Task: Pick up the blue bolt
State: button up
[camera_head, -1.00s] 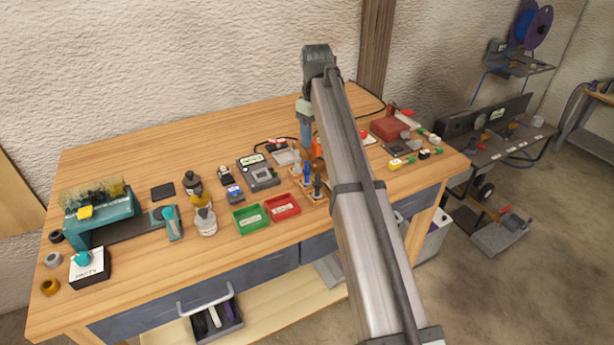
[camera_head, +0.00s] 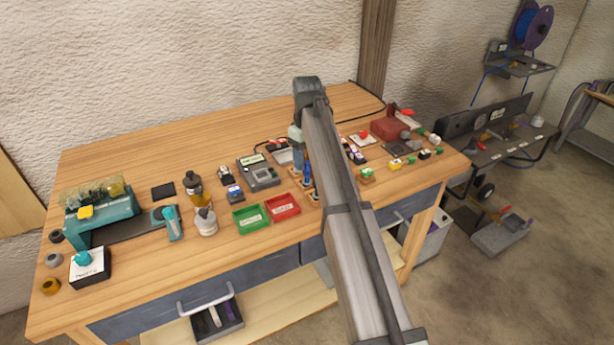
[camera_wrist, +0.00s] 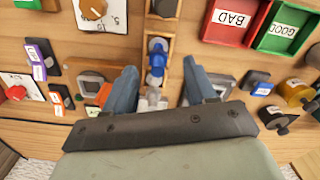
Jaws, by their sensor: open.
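The blue bolt (camera_wrist: 156,58) stands in a wooden rack (camera_wrist: 143,45) and shows in the wrist view between the tips of my open gripper (camera_wrist: 160,66). The fingers are apart from it on both sides. In the head view the blue bolt (camera_head: 307,176) is partly hidden by my arm, and my gripper (camera_head: 298,158) hangs close behind it. A grey bolt (camera_wrist: 163,8) stands at one end of the rack and a pale one (camera_wrist: 152,98) at the other end, close to my gripper's palm.
A red bin (camera_head: 283,206) marked BAD and a green bin (camera_head: 250,219) marked GOOD lie left of the rack. A grey meter (camera_head: 260,173) is behind them. Small labelled parts lie right of my arm.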

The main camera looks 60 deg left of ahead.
aim_at(307, 162)
notch_tip(307, 162, down, 5)
jog(key=shift+w+a+r, duration=0.1)
jog(key=shift+a, duration=0.05)
grip_shut()
dwell(0.6)
